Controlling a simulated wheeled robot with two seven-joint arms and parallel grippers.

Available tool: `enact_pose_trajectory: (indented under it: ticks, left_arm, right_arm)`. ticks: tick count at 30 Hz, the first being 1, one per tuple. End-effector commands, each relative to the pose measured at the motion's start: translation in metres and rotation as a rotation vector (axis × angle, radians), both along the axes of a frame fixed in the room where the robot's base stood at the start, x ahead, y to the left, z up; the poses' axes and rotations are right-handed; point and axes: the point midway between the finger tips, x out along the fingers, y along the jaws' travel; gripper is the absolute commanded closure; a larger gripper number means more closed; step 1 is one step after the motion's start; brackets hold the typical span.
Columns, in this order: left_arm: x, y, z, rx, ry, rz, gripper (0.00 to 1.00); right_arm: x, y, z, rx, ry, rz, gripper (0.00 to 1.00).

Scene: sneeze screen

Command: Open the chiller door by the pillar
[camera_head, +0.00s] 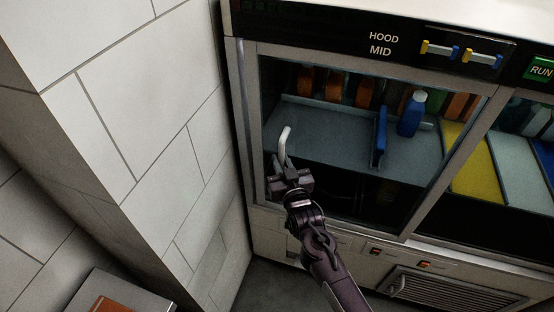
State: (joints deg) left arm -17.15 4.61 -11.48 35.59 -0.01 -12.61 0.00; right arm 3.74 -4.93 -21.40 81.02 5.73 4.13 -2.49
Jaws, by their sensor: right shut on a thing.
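The chiller (286,222) stands right of the white tiled pillar (100,95). Its glass door by the pillar (335,180) fills the left part of the front and looks flush with the frame. A pale curved handle (284,143) rises near the door's left edge, close to the pillar. My right gripper (281,175) is at the lower part of the handle and shut on it, hiding that end. My right arm reaches up from the bottom of the view. My left gripper is out of view.
A second glazed section lies to the right. The pillar stands close on the left. A grey box with an orange top (112,303) is at the lower left.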

Motion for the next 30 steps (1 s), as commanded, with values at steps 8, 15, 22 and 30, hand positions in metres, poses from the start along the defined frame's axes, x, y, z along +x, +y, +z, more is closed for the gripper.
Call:
enact_pose_trajectory:
  ticks: [8,15,22,30]
  left_arm:
    - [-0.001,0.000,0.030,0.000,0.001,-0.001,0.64]
    - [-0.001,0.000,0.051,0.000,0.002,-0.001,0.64]
    - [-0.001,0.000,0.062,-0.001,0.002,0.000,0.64]
    - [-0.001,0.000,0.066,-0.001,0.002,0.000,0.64]
  right_arm:
    - [-0.023,-0.073,0.002,-0.011,0.006,-0.008,1.00]
    - [-0.050,-0.155,0.002,-0.012,0.005,-0.008,1.00]
    - [-0.075,-0.233,0.001,-0.011,0.006,-0.007,1.00]
    - [-0.104,-0.324,0.000,-0.010,0.005,-0.008,1.00]
